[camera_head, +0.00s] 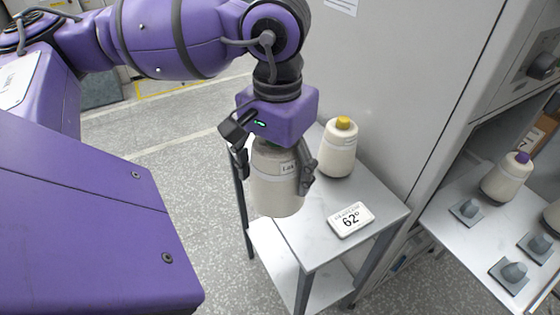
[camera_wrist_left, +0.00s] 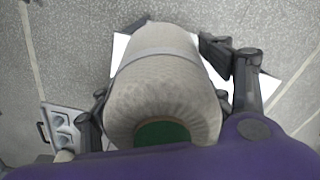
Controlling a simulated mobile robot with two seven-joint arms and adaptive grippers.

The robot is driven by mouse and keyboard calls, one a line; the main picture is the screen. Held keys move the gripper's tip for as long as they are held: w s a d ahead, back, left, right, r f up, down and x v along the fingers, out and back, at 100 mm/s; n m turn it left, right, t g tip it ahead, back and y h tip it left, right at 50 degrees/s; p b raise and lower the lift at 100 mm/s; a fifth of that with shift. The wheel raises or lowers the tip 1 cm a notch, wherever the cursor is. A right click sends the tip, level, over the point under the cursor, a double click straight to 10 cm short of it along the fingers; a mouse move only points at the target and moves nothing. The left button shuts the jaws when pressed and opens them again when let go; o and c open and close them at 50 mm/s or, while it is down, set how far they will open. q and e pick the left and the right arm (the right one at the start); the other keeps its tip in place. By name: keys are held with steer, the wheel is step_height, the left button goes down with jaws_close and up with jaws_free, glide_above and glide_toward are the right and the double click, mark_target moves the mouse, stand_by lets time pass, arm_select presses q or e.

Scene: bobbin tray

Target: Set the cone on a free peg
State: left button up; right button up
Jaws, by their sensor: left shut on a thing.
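My left gripper (camera_head: 274,178) is shut on a cream cone (camera_head: 277,196), which hangs upright at the near left side of a small grey table (camera_head: 310,237). In the left wrist view the held cone (camera_wrist_left: 165,92) shows a green top and a grey band, with the gripper fingers on both sides. Pegs on square grey bases stand on the shelf at the right: one at the back (camera_head: 467,207), one at the front (camera_head: 513,271), one at the right (camera_head: 538,243). These three are bare. My right gripper is not in view.
A yellow-topped cone (camera_head: 338,148) stands at the table's back, near a white sign (camera_head: 350,220) reading 62. A purple-topped cone (camera_head: 504,180) stands on the shelf (camera_head: 460,245), with another cut off at the right edge. A tall grey cabinet panel (camera_head: 400,90) rises behind the table.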

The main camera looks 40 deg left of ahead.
arm_select(q)
steer(key=shift+r, duration=0.3)
step_height(320, 180, up, 18)
steer(key=p, duration=0.6)
steer(key=shift+p, duration=0.3)
steer(key=shift+r, duration=0.75)
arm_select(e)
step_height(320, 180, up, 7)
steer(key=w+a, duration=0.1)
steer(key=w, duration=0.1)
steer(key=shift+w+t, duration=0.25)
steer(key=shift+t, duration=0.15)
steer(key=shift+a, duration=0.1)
